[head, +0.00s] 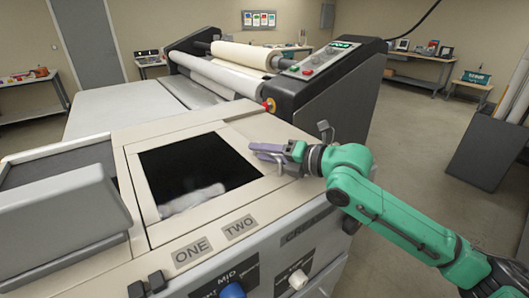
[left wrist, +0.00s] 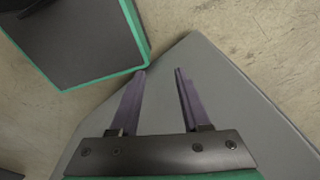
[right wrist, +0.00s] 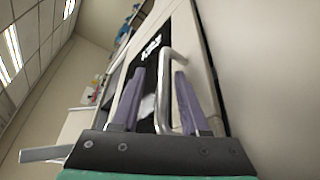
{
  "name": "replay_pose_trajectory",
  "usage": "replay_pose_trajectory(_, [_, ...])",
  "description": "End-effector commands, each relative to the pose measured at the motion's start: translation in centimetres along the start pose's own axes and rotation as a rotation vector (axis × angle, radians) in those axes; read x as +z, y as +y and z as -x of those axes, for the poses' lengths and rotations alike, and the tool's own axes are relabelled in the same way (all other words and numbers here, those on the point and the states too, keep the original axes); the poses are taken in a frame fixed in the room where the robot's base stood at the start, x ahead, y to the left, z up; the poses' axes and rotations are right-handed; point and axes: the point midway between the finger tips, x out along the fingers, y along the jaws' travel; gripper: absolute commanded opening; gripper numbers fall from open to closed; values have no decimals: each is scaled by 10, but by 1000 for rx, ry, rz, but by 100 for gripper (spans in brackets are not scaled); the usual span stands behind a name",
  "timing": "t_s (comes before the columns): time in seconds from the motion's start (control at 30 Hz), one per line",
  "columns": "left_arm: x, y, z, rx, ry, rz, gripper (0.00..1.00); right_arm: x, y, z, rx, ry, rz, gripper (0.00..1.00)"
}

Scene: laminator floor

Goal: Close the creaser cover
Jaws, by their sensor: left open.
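The creaser is the beige machine with a "CREASER" label (head: 306,229) on its front. Its top has a beige frame (head: 128,172) around a dark square (head: 195,168); I cannot tell whether this is an opening or a dark panel. My right gripper (head: 256,151) is over the right edge of this frame. In the right wrist view, a bent silver handle (right wrist: 164,80) lies between its open fingers, nearer the right finger. My left gripper (left wrist: 160,71) is open and empty, over a grey surface and the floor, outside the head view.
A raised grey box-shaped part (head: 60,225) stands on the machine at left. Labels ONE and TWO, dark keys (head: 147,285), a blue knob (head: 232,290) and a white knob (head: 298,279) are at the front. The roll laminator (head: 330,85) stands behind.

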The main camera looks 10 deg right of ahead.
Motion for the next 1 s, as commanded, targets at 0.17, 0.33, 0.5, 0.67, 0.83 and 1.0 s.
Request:
replay_pose_trajectory(0.17, [0, -2, -1, -3, 0, 0, 47, 1, -1, 2, -1, -3, 1, 45])
replay_pose_trajectory(0.33, [1, -2, -10, -4, 0, 1, 47, 1, -4, 18, -3, -5, 4, 45])
replay_pose_trajectory(0.5, [2, -3, -21, -4, 0, 2, 47, 0, -5, 45, -6, -4, 4, 45])
replay_pose_trajectory(0.67, [3, -3, -32, -5, 0, 2, 47, 0, -5, 67, -6, -3, 5, 45])
replay_pose_trajectory(0.83, [4, -3, -45, -5, 0, 2, 47, -2, -4, 86, -7, -1, 7, 45])
replay_pose_trajectory(1.0, [6, -2, -64, -5, 0, 2, 47, -1, -5, 101, -8, -1, 10, 45])
